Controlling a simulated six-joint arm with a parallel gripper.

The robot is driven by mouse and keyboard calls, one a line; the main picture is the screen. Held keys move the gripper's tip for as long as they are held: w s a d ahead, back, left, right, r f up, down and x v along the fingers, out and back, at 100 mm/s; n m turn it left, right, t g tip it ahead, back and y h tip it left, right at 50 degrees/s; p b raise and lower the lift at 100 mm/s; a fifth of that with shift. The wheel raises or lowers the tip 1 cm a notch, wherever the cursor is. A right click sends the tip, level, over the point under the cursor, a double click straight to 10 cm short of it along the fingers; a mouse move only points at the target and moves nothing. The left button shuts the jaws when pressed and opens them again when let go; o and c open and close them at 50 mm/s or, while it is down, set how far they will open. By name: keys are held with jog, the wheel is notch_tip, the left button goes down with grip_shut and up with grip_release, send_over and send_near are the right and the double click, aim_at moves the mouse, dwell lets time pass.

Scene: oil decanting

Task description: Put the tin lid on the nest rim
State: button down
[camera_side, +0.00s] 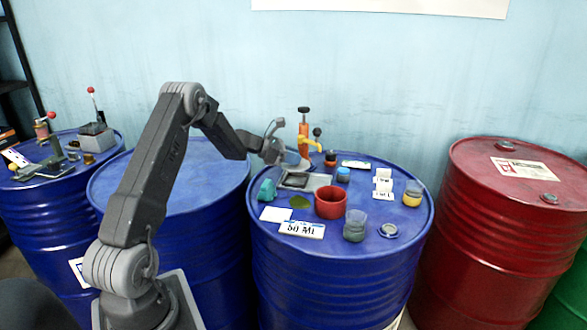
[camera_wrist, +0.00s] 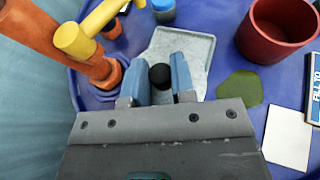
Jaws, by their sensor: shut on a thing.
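My gripper (camera_side: 283,158) is over the back left of the middle blue drum. In the wrist view its two blue fingers (camera_wrist: 160,85) are closed on a round black knob (camera_wrist: 160,76), which looks like the knob of the tin lid. A pale grey disc shape (camera_side: 297,166) shows under the gripper in the side view, but I cannot tell its edges clearly. The grey tray (camera_wrist: 195,48) lies below and beyond the fingers and also shows in the side view (camera_side: 318,180). I cannot tell which part is the nest rim.
An orange pump (camera_side: 304,122) with a yellow tap (camera_wrist: 80,40) stands close to my gripper. A red pot (camera_side: 330,203), a green patch (camera_wrist: 240,87), a white card (camera_wrist: 287,137) and a glass jar (camera_side: 355,228) share the drum top. The drum's front right holds a metal cap (camera_side: 388,230).

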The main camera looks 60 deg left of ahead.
aim_at(287, 166)
jog(key=shift+w+f, duration=0.1)
jog(key=shift+f, duration=1.95)
jog(key=shift+f, duration=0.15)
jog(key=c, duration=1)
grip_release()
jog(key=shift+o, duration=0.2)
